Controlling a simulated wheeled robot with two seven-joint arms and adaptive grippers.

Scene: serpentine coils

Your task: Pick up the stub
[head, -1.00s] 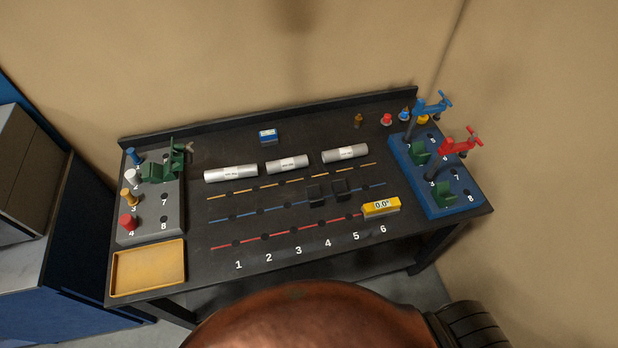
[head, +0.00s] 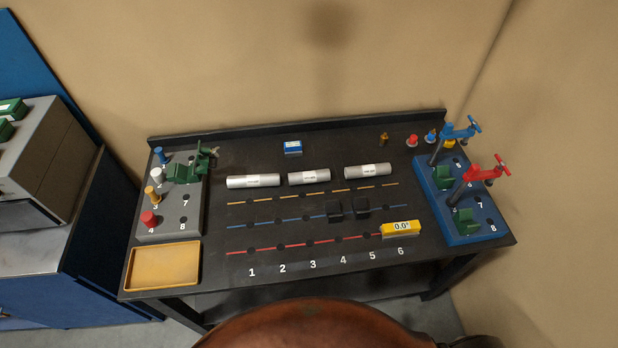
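Three silver cylinders with white labels lie in a row across the back half of the dark workbench: a long left one (head: 253,181), a shorter middle one (head: 309,177) and a right one (head: 368,171). The middle one looks shortest. The labels are too small to read, so I cannot tell which is the stub. Nothing touches the cylinders from above. Neither of my grippers is in view.
A grey block (head: 185,222) with pegs and a green vise stands left, above a yellow tray (head: 163,266). A blue block (head: 470,228) with blue and red clamps stands right.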

